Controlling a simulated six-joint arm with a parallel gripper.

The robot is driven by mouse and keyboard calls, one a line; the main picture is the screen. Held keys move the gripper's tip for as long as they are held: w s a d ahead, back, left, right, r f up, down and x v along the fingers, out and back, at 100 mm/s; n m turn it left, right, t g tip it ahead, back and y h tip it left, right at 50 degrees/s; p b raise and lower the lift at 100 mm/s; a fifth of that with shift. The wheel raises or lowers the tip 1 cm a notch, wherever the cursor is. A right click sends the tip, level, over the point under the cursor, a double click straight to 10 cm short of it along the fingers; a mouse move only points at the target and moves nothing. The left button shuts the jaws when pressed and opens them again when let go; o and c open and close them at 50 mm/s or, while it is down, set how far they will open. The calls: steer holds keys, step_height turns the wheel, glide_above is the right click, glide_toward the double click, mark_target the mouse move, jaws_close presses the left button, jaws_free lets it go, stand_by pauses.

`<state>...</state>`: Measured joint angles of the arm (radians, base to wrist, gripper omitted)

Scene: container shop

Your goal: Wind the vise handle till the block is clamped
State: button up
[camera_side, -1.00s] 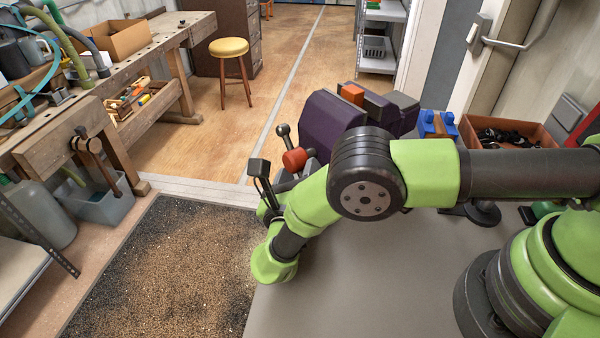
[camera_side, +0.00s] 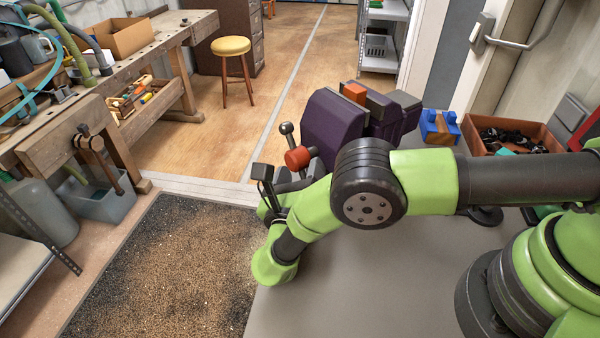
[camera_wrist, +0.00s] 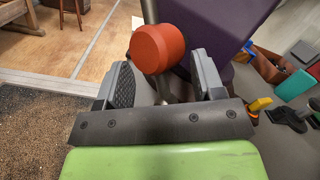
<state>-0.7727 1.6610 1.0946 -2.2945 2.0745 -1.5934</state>
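The purple vise (camera_side: 333,128) stands at the far edge of the grey bench. An orange block (camera_side: 354,92) sits between its jaws; whether both jaws touch it cannot be told. The vise handle is a grey bar with a ball end (camera_side: 286,128) through a red hub (camera_side: 298,158), pointing up. In the wrist view the red hub (camera_wrist: 157,48) is just beyond my fingertips. My gripper (camera_wrist: 164,80) is open, one finger on each side of the bar's lower part, with gaps visible. In the side view my wrist partly hides the fingers.
A blue object with a tan middle (camera_side: 438,128) stands right of the vise. An orange bin (camera_side: 512,128) of dark parts is farther right. The bench front (camera_side: 350,290) is clear. A speckled mat (camera_side: 165,270) lies on the floor at left.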

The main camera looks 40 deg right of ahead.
steer(key=v, duration=1)
steer(key=r+m, duration=0.1)
steer(key=m, duration=0.1)
steer(key=w+r+m+g, duration=0.1)
steer(key=shift+w+m, duration=0.25)
steer(key=shift+m, duration=0.15)
steer(key=shift+w+r+m+g, duration=0.2)
steer(key=shift+r+m+g, duration=0.1)
steer(key=shift+m, duration=0.3)
steer(key=shift+w+d+r, duration=0.1)
steer(key=shift+w+d, duration=0.05)
steer(key=shift+w, duration=0.05)
steer(key=x, duration=0.9)
steer(key=shift+w+d, duration=0.1)
steer(key=shift+d, duration=0.1)
steer(key=c, duration=0.6)
